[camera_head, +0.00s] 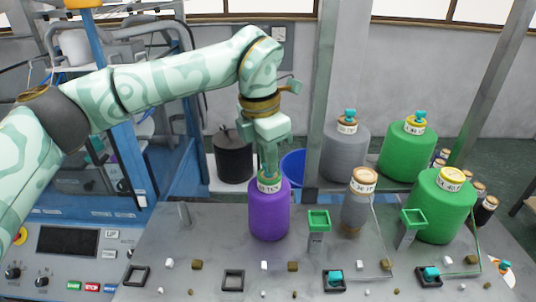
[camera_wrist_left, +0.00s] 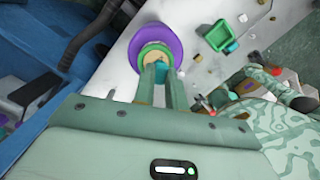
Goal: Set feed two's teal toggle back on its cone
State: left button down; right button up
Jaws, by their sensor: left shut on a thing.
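My left gripper (camera_head: 270,174) points down at the top of the purple cone (camera_head: 268,215), which stands upright on the grey bench. Its fingers are shut on a small teal toggle (camera_wrist_left: 160,67), mostly hidden between them. In the left wrist view the fingertips (camera_wrist_left: 160,75) are over the tan top of the purple cone (camera_wrist_left: 138,45). I cannot tell whether the toggle touches the cone. Other teal toggles sit on the back grey cone (camera_head: 350,114) and back green cone (camera_head: 419,116), and in two black square holders (camera_head: 335,277) (camera_head: 431,273).
Green square cups on posts (camera_head: 318,219) (camera_head: 412,219) are between the cones. Two empty black square holders (camera_head: 135,275) (camera_head: 233,280) lie in front. A metal post (camera_head: 327,90) rises behind.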

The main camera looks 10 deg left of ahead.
pick_arm(q)
jog(key=shift+f, duration=0.15)
dwell(0.3)
jog(key=shift+s+f, duration=0.1)
jog(key=shift+f, duration=0.25)
dwell(0.4)
jog(key=c, duration=1.3)
grip_release()
jog(key=shift+c, duration=0.2)
jog(key=shift+r, duration=0.25)
notch_tip(320, 180, up, 16)
jog(key=a, duration=0.1)
jog(key=shift+s+a, duration=0.3)
jog(key=shift+s, duration=0.1)
jog(key=shift+f, duration=0.2)
